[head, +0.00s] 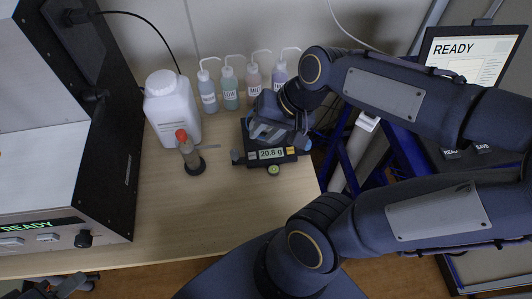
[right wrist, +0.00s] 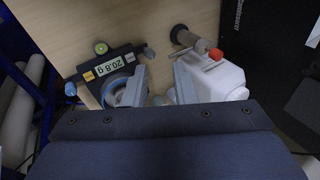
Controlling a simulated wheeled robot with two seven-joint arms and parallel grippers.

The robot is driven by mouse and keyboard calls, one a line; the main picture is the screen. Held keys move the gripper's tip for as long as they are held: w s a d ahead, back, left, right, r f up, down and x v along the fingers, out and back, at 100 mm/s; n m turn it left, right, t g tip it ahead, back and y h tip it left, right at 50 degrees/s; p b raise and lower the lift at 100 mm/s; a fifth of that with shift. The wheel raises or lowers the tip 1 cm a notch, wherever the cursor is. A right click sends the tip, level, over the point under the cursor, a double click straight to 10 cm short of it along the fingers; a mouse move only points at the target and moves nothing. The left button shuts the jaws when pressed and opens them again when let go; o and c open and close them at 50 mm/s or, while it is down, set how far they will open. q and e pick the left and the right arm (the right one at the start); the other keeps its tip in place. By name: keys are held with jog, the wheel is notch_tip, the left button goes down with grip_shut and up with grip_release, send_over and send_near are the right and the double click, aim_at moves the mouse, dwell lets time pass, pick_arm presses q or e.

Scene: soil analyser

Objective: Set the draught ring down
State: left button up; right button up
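The draught ring (right wrist: 117,94) shows as a blue curved rim at the balance in the right wrist view, partly covered by a gripper finger. I cannot tell whether it rests fully on the pan. The black balance (head: 289,157) reads 20.8 g, and its display shows in the right wrist view (right wrist: 109,65). My right gripper (head: 268,131) is low over the balance. In the right wrist view its fingers (right wrist: 158,80) are spread apart with nothing seen clamped between them. My left gripper (head: 68,287) is dark and cut off at the lower left of the head view.
Several wash bottles (head: 230,88) line the back. A black analyser (head: 108,130) is at the left. The front of the bench is clear.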

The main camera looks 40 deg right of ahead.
jog(key=s+a+n+t, duration=0.1)
jog(key=s+a+n, duration=0.3)
jog(key=s+n, duration=0.1)
jog(key=shift+s+a+r+n, duration=0.2)
jog(key=shift+s+r+n, duration=0.05)
jog(key=shift+s+n, duration=0.05)
